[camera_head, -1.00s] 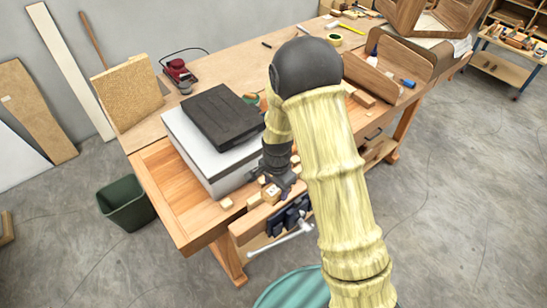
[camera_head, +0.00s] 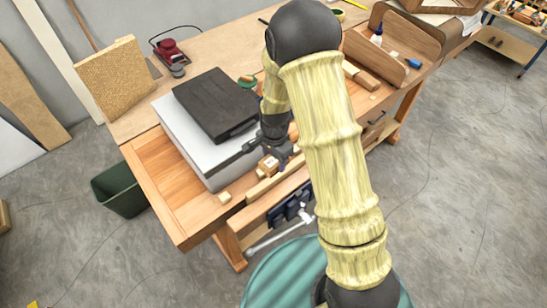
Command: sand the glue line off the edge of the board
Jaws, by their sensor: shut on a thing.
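My gripper (camera_head: 262,146) is black and points down at the front of the workbench, right of the grey-white box. It is shut on a small light wooden block (camera_head: 268,166); the fingers partly hide it. A long narrow pale board (camera_head: 272,184) lies along the bench's front edge, above the dark vise (camera_head: 289,207), just below and in front of the block. I cannot tell whether block and board touch. The glue line is too small to make out, and my arm covers the board's right end.
The grey-white box (camera_head: 200,152) with a black case (camera_head: 215,105) on it stands close left of my gripper. A small wood block (camera_head: 225,197) lies near the bench's front edge. A red sander (camera_head: 171,51) is at the back. A green bin (camera_head: 120,190) stands on the floor, left.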

